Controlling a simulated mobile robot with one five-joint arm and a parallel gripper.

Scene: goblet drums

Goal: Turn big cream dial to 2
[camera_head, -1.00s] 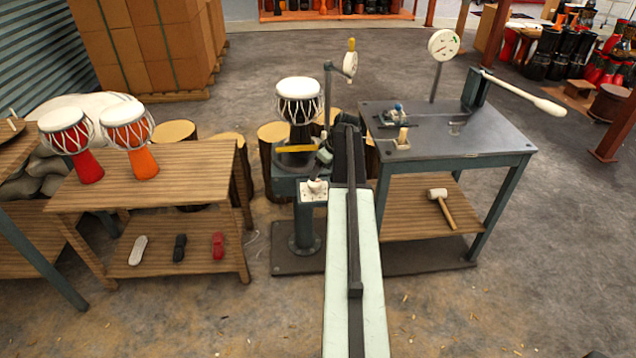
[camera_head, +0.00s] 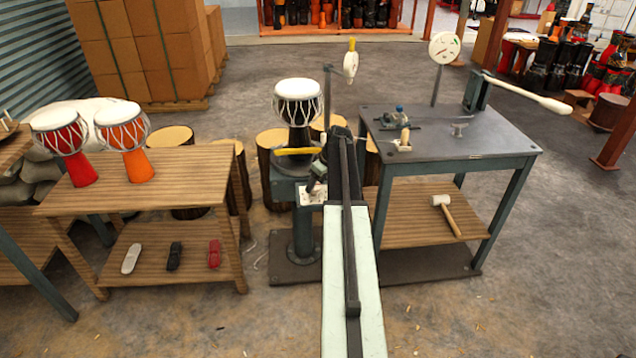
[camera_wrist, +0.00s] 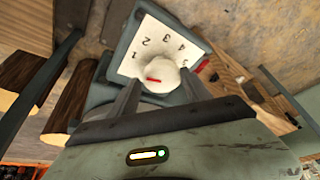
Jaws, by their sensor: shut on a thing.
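The big cream dial (camera_wrist: 162,72) sits on a white plate (camera_wrist: 140,66) with black numerals 1 to 5 around it. My gripper (camera_wrist: 160,80) is shut on the dial, one finger on each side. In the head view the white plate (camera_head: 306,194) shows on a post in front of the drum stand, and my gripper (camera_head: 316,178) covers the knob.
A goblet drum (camera_head: 298,100) stands just behind the dial post, with a yellow bar (camera_head: 298,151) in front of it. A metal table (camera_head: 460,135) with a long lever (camera_head: 525,95) stands at right. A wooden bench (camera_head: 150,175) with two drums stands at left.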

